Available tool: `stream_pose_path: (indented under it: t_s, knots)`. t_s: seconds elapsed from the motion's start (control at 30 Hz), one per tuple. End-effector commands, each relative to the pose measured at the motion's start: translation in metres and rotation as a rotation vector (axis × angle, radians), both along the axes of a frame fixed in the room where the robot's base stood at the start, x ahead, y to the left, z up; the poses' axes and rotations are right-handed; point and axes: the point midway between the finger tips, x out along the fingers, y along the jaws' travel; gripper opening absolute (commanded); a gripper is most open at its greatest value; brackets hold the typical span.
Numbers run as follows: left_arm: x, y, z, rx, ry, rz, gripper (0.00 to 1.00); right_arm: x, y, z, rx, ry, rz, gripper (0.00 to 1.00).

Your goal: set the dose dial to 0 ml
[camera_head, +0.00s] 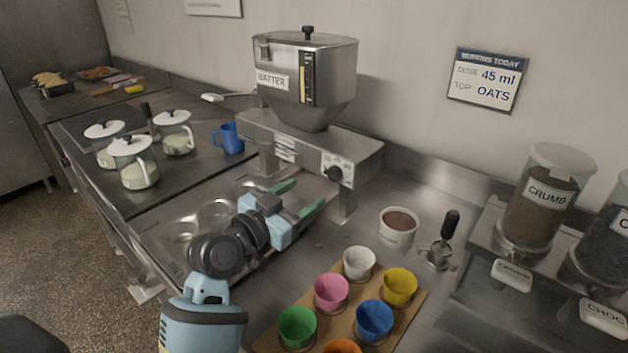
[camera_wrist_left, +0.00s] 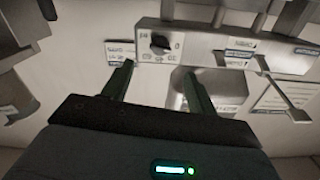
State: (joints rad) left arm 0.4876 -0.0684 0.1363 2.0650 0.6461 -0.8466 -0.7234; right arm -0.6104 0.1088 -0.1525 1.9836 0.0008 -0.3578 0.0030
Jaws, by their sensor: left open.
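The dose dial (camera_head: 334,174) is a black knob on a white scale plate at the front right of the steel batter dispenser (camera_head: 306,80). In the left wrist view the dial (camera_wrist_left: 160,42) sits just beyond the fingertips, with marks around it. I cannot tell which mark its pointer is at. My left gripper (camera_head: 304,195) is open and empty, with green fingers spread, in front of and below the dial and apart from it. It also shows in the left wrist view (camera_wrist_left: 157,68). My right gripper is not in view.
A wall sign (camera_head: 487,79) reads dose 45 ml, top oats. A wooden board (camera_head: 408,318) with several coloured cups stands below right. A brown-filled tub (camera_head: 398,228), a black-handled tool (camera_head: 440,243), a blue jug (camera_head: 228,139) and a muffin tin (camera_head: 165,235) are nearby.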

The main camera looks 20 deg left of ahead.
Motion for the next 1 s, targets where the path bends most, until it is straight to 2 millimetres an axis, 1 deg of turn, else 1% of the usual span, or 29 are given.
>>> stream_pose_path:
  t_s: [0.13,0.23,0.5,0.7,0.83,1.0]
  knots:
    - [0.003,-0.001,0.001,-0.002,0.0,0.001,0.58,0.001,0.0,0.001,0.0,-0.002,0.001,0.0]
    - [0.011,-0.003,0.002,-0.005,-0.002,0.002,0.58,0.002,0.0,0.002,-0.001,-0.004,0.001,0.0]
    - [0.046,-0.016,0.002,-0.007,0.0,0.001,0.58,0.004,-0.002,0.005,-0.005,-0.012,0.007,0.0]
    - [0.066,-0.023,0.001,-0.005,0.001,0.001,0.58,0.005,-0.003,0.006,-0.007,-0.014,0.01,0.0]
    - [0.072,-0.026,0.001,-0.005,0.001,0.001,0.58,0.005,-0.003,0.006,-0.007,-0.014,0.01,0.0]
    - [0.073,-0.026,0.0,-0.004,0.001,0.001,0.58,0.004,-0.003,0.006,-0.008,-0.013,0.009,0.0]
